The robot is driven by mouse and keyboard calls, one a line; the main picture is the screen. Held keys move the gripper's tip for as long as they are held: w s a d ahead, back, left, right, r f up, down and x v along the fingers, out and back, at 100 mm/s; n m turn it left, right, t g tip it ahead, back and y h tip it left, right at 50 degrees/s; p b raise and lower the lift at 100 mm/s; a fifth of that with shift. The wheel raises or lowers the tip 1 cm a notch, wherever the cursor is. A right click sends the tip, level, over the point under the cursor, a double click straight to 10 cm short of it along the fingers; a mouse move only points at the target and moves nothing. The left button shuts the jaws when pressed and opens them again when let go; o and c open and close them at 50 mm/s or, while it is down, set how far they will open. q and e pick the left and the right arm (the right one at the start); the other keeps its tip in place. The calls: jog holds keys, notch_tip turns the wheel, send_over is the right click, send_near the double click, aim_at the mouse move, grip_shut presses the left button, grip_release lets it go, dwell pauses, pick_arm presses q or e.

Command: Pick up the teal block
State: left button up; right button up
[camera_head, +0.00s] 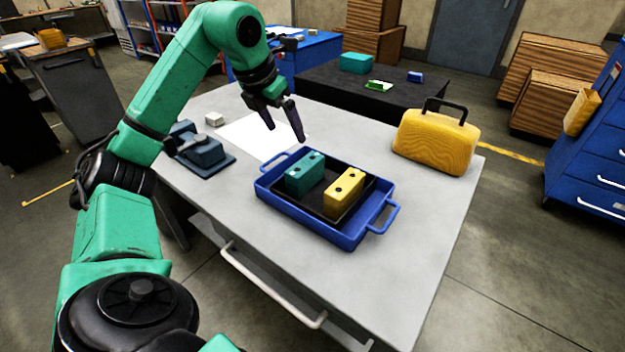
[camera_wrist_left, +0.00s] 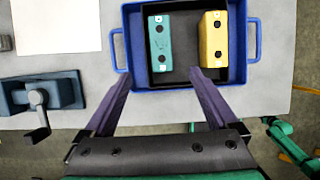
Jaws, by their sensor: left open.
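The teal block (camera_head: 305,174) lies in a blue tray (camera_head: 351,240) on the grey table, in the left half of a black insert (camera_head: 327,200). It has two dark holes in its top. In the left wrist view the teal block (camera_wrist_left: 160,47) is beyond the fingertips, left of the yellow block (camera_wrist_left: 213,40). My left gripper (camera_head: 284,134) is open and empty, above and behind the tray in the head view. In the left wrist view its fingers (camera_wrist_left: 155,65) spread at the tray's near edge. My right gripper is not seen.
A yellow block (camera_head: 344,193) shares the tray. A yellow case (camera_head: 436,138) stands at the table's back right. The table's front right is clear.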

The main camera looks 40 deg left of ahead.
aim_at(305, 164)
pick_arm(q)
jog(key=x, duration=1.4)
jog(key=shift+w+f, duration=0.25)
jog(key=shift+w, duration=0.15)
jog(key=shift+r, duration=0.1)
grip_shut()
